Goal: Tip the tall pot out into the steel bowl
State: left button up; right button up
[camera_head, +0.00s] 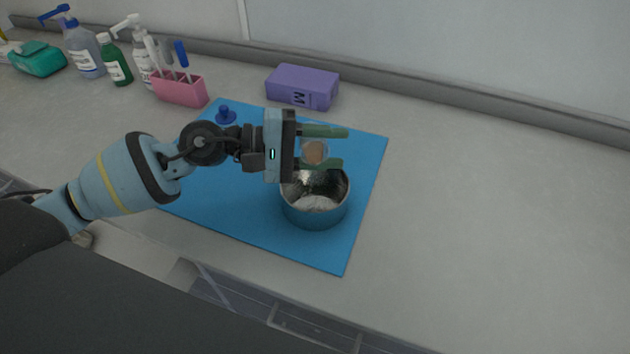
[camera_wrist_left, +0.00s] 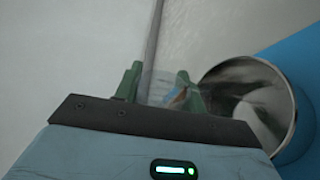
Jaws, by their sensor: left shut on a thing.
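My left gripper (camera_head: 325,147) is shut on a small clear pot (camera_head: 314,153), which I take to be the tall pot, with something brownish in it. Its green fingers lie on either side of the pot. In the left wrist view the clear pot (camera_wrist_left: 159,88) shows between the two fingers. The steel bowl (camera_head: 316,214) stands upright on the blue mat, below and partly behind the gripper in the head view. Its inside looks shiny, with no clear contents. The bowl also shows in the left wrist view (camera_wrist_left: 290,115), right of the fingers. My right gripper is not in view.
The blue mat (camera_head: 245,230) lies on a grey counter. A purple box (camera_head: 302,86), a pink holder (camera_head: 180,90) and several bottles (camera_head: 84,50) stand at the back. The counter's right side is clear.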

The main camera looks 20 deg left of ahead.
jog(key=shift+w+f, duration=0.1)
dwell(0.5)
pick_arm(q)
jog(key=shift+w+r+m, duration=0.1)
jog(key=shift+m, duration=0.4)
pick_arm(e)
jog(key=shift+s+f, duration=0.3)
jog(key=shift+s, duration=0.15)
pick_arm(q)
jog(key=shift+b, duration=0.4)
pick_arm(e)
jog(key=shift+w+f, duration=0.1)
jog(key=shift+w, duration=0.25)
pick_arm(q)
jog(key=shift+f+m, duration=0.3)
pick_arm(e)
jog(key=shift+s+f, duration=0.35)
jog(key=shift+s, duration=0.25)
pick_arm(q)
jog(key=shift+b, duration=0.35)
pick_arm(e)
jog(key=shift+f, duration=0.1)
pick_arm(q)
jog(key=shift+f, duration=0.15)
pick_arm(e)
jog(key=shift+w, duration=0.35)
